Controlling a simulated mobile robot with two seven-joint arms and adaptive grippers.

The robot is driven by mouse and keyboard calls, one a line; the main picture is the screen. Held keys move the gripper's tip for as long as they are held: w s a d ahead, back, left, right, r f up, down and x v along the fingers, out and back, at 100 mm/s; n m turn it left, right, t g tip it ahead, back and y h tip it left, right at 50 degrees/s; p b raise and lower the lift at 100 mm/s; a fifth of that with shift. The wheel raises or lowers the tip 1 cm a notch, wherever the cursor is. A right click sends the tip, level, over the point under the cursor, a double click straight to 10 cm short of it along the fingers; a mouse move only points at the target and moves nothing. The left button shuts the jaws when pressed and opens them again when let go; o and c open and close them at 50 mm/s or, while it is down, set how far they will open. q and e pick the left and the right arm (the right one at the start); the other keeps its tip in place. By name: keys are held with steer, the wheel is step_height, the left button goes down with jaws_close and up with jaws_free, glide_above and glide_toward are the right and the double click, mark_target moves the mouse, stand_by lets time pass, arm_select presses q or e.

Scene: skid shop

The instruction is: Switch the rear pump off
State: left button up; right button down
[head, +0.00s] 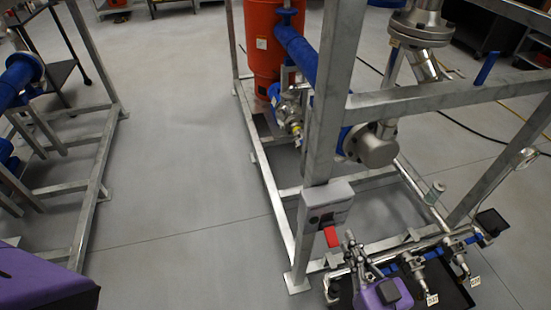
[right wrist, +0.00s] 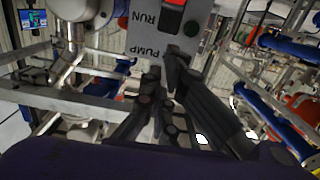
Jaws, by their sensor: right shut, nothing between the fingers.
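A grey switch box (head: 326,204) is fixed to the upright post of the metal skid frame in the head view. A red switch part (head: 332,237) is at its lower edge. In the right wrist view the box face (right wrist: 145,38) bears the words PUMP and RUN, upside down, with a red switch (right wrist: 174,4) cut off by the top edge and a dark round knob (right wrist: 192,28). My right gripper (head: 350,240) is shut and empty, close beside the box; its fingers (right wrist: 163,74) point at the face just below the knob. Contact cannot be told. My left gripper is out of view.
Blue pipes (head: 297,50), a red tank (head: 264,40) and metal valves (head: 372,145) fill the skid frame. Small valves and pipework (head: 420,262) run along its front beside my right gripper. A second frame (head: 90,200) stands left, with clear floor (head: 185,170) between.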

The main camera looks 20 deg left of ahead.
steer(key=s+d+f+b, duration=0.1)
steer(key=s+d+f, duration=0.1)
steer(key=s+d, duration=0.2)
steer(key=shift+s+d, duration=0.25)
steer(key=shift+s, duration=0.85)
